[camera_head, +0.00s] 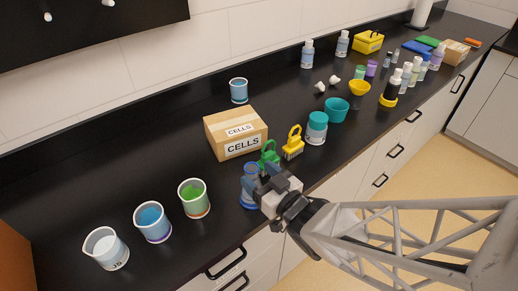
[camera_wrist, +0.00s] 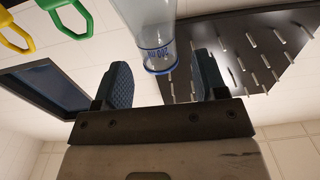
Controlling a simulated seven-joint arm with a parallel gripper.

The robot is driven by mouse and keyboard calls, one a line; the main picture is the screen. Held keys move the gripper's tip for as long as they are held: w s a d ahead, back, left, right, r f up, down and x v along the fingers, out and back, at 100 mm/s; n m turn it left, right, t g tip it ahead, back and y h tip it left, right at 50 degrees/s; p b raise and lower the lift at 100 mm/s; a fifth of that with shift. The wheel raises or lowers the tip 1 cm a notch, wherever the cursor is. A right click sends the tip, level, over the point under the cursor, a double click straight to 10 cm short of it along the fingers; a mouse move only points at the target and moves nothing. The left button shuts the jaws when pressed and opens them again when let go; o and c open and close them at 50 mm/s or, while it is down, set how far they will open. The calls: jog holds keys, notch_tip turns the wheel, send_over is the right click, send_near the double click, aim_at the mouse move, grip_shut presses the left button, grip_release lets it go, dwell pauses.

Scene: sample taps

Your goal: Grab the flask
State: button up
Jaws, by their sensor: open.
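The flask (camera_head: 249,198) is clear with blue parts and stands near the counter's front edge, partly hidden by my gripper (camera_head: 262,174). In the wrist view the clear flask (camera_wrist: 148,28), with a blue rim and blue print, reaches into the space between the two fingers of my gripper (camera_wrist: 163,78). The fingers are apart, one on each side of the flask's rim end, with gaps visible on both sides. I see no contact. The far end of the flask is out of the wrist view.
A green lock (camera_head: 269,155) and a yellow lock (camera_head: 293,143) stand close behind the flask, by a cardboard box (camera_head: 236,133). A green-filled beaker (camera_head: 194,198), a blue-filled beaker (camera_head: 152,222) and a clear beaker (camera_head: 106,249) stand to the left. A teal-lidded jar (camera_head: 316,128) is to the right.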

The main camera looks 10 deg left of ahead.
aim_at(248, 165)
jog(key=shift+x, duration=2.5)
jog(key=shift+r, duration=0.15)
grip_shut()
